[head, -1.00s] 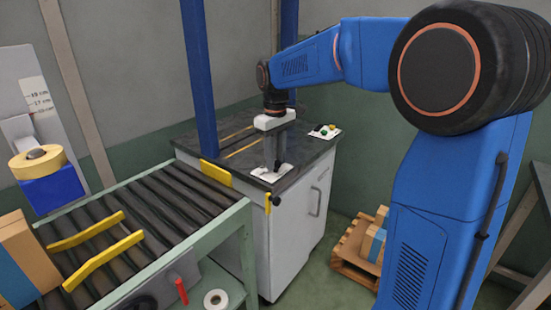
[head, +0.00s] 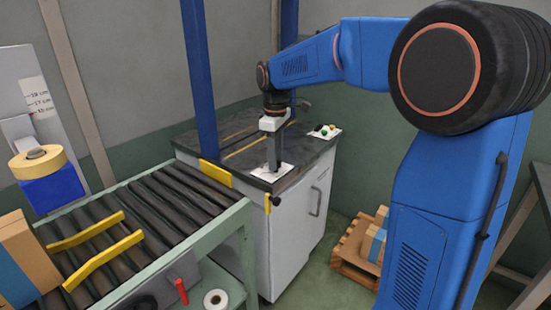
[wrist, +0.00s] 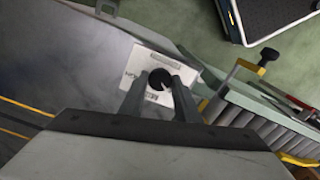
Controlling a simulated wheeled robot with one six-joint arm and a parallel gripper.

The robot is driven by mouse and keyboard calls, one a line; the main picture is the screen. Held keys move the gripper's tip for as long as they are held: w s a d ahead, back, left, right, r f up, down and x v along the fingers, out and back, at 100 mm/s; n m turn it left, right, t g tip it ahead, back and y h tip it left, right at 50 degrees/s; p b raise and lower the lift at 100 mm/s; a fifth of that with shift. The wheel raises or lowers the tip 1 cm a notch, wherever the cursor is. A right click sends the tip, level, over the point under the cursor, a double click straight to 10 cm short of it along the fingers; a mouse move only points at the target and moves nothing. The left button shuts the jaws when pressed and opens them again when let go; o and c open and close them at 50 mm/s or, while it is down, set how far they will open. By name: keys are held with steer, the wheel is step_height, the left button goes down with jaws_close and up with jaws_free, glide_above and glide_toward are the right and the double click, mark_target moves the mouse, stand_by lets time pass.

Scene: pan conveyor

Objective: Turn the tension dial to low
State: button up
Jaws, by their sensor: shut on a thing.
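The tension dial is a round black knob (wrist: 159,80) on a white plate (wrist: 135,66) with small printed labels, too small to read surely. The plate also shows in the head view (head: 261,172), on the dark top of the grey cabinet near its front corner. My gripper (wrist: 161,84) points down over the plate, one finger on each side of the knob, shut on it. In the head view my gripper (head: 274,168) is seen edge-on and hides the knob. I cannot tell which mark the dial points to.
A small panel with green and yellow buttons (head: 325,131) sits behind on the cabinet top. The roller conveyor (head: 165,205) with yellow guide rails stands to the left. A pallet with boxes (head: 362,245) is on the floor at right.

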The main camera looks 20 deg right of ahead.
steer(key=o, duration=1)
steer(key=shift+o, duration=0.2)
steer(key=shift+r, duration=0.1)
step_height(320, 180, up, 17)
steer(key=shift+r, duration=0.15)
steer(key=s+d+f+m+t, duration=0.1)
steer(key=s+d+f+m, duration=0.2)
steer(key=s, duration=0.6)
steer(key=s+d+f+m+t, duration=0.2)
steer(key=s+f, duration=0.3)
steer(key=s, duration=0.5)
steer(key=s+d+f+m+t, duration=0.1)
steer(key=s+f+m, duration=0.4)
steer(key=s+f, duration=0.9)
steer(key=shift+s+d+f+t, duration=0.15)
steer(key=shift+d+f+t, duration=0.25)
steer(key=shift+d+f, duration=0.15)
